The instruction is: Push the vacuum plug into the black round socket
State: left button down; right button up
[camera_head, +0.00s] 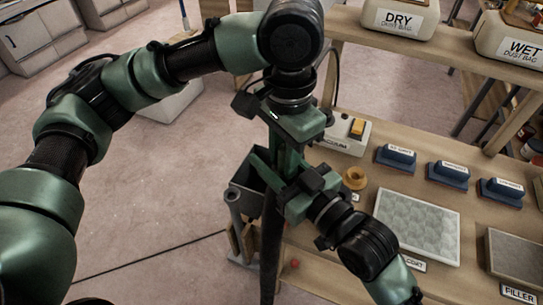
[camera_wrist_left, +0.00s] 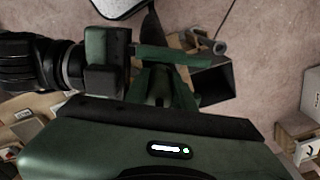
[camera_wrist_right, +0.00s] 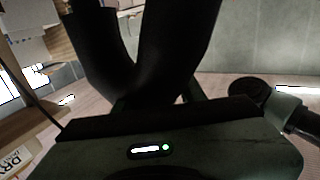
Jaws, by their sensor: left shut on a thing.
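My left gripper (camera_head: 284,158) points down from the arm that comes in from the left. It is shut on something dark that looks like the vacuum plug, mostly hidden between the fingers. My right gripper (camera_head: 277,180) comes in from the lower right and meets it closely. Its fingertips overlap the left ones, so its jaw opening is unclear. It also shows in the left wrist view (camera_wrist_left: 150,62). A thick black hose (camera_head: 271,240) hangs down below both grippers. Dark tubing (camera_wrist_right: 185,45) fills the upper right wrist view. I cannot make out the black round socket.
A white box labelled VACUUM (camera_head: 352,143) with a yellow switch stands on the workbench (camera_head: 340,225), right of the grippers. A black open bin (camera_head: 246,176) is at the bench's left edge. Blue sanding blocks (camera_head: 396,157) and a grey pad (camera_head: 418,222) lie farther right.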

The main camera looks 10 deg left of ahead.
pick_arm(q)
jog(key=shift+w, duration=0.1)
pick_arm(e)
jog(key=shift+s+a, duration=0.1)
grip_shut()
pick_arm(q)
jog(key=c, duration=1.1)
grip_release()
